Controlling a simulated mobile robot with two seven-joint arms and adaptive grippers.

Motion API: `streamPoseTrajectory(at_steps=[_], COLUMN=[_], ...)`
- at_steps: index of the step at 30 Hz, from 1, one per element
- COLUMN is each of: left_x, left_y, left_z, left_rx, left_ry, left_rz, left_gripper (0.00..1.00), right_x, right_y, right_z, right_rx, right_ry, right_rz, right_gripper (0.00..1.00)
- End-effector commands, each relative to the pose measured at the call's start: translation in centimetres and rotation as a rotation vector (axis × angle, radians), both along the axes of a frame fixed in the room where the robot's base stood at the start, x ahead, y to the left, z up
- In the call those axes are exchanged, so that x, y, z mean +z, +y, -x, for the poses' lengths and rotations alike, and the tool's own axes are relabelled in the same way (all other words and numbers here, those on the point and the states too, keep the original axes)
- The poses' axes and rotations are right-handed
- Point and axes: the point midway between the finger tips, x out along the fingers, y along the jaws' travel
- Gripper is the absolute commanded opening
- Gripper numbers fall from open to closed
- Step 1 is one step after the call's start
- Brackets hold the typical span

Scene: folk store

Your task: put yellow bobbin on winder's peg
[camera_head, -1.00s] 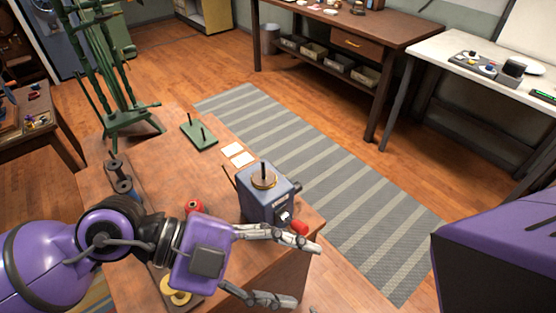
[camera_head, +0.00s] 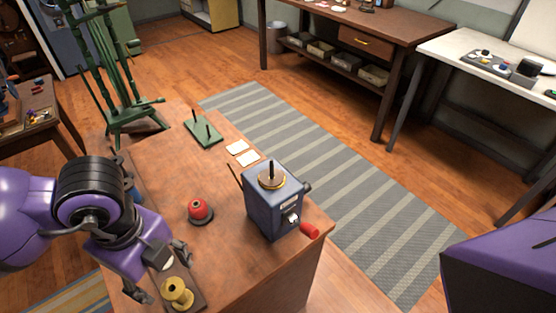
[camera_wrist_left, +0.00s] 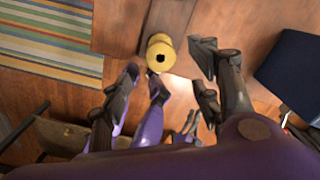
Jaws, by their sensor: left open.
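The yellow bobbin (camera_head: 177,293) stands on a dark wooden strip (camera_head: 190,302) at the near edge of the wooden table. The blue winder (camera_head: 275,210) stands at the right of the table. Its thin dark peg (camera_head: 271,168) rises bare from a brass disc, and a red crank knob sticks out to the right. My left gripper (camera_head: 155,276) is open and empty, just left of and above the bobbin. In the left wrist view, the bobbin (camera_wrist_left: 160,54) shows beyond and between the spread fingers (camera_wrist_left: 167,66).
A green board (camera_head: 203,133) with upright pegs and white cards (camera_head: 242,153) lie farther back. Bare tabletop surrounds the red bobbin. A striped rug (camera_head: 320,180) lies beyond the table.

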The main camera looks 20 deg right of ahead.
Motion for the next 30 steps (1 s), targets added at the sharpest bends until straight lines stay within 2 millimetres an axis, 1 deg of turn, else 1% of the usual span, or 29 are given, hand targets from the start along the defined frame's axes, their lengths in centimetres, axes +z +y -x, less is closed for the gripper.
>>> streamPoseTrajectory(at_steps=[1, 3, 7, 12, 15, 21, 30], left_x=[-1.2, -2.0, -3.4, -5.1, -5.9, -6.6, -6.6], left_y=[0.0, 0.0, 0.0, 0.0, 0.0, 0.0, 0.0], left_z=[0.1, 0.1, 0.1, 0.1, 0.1, 0.0, 0.0], left_rx=[-0.001, -0.001, 0.000, -0.001, -0.001, -0.001, -0.002], left_ry=[0.008, 0.007, 0.006, 0.005, 0.004, 0.000, -0.002], left_rz=[-0.001, 0.000, 0.002, 0.001, 0.001, 0.000, 0.001], left_gripper=[0.57, 0.57, 0.57, 0.57, 0.57, 0.57, 0.57], right_x=[-0.6, -0.8, -1.0, -1.5, -1.7, -2.1, -2.2], right_y=[-0.2, -0.5, -0.8, -0.6, -0.5, -0.5, -0.6], right_z=[0.1, 0.1, -0.2, -0.2, -0.2, 0.0, 0.1], right_rx=[-0.001, -0.005, -0.015, -0.019, -0.017, -0.013, -0.009], right_ry=[0.003, -0.001, -0.011, -0.010, -0.009, -0.003, 0.001], right_rz=[0.003, 0.008, 0.012, 0.008, 0.008, 0.010, 0.012], right_gripper=[0.00, 0.00, 0.00, 0.00, 0.00, 0.00, 0.00])
